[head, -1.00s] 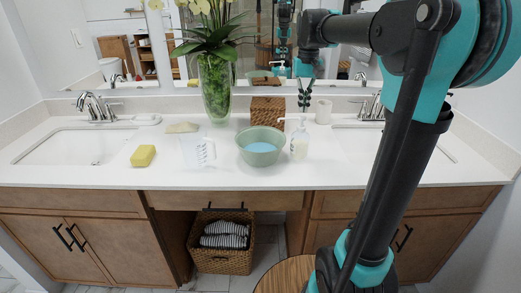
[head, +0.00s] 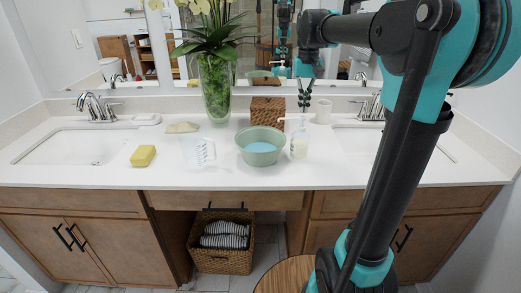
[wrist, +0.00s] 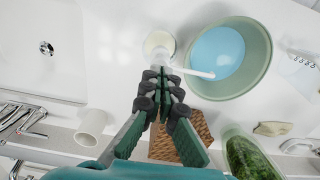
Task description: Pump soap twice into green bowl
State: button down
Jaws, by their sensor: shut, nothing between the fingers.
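The green bowl (head: 262,158) stands on the middle of the white counter, with light blue inside it. The soap dispenser (head: 299,145), a clear bottle with a white pump, stands upright just right of the bowl. Its spout points left over the bowl's rim. In the wrist view the white spout (wrist: 200,73) reaches over the bowl (wrist: 264,70). My gripper (head: 304,108) points down right above the pump head, fingers together and empty. In the wrist view my gripper (wrist: 162,75) covers part of the pump. I cannot tell whether the fingertips touch it.
A woven box (head: 268,110) stands behind the bowl. A white cup (head: 323,111) is behind the dispenser. A clear measuring jug (head: 198,152), yellow sponge (head: 143,156) and vase (head: 216,90) are to the left. Sinks lie at both sides. The counter's front strip is clear.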

aim_at(303, 116)
jog(key=shift+f, duration=0.1)
jog(key=shift+f, duration=1.45)
jog(key=shift+r, duration=1.6)
jog(key=shift+f, duration=0.15)
jog(key=shift+f, duration=1.5)
jog(key=shift+r, duration=1.65)
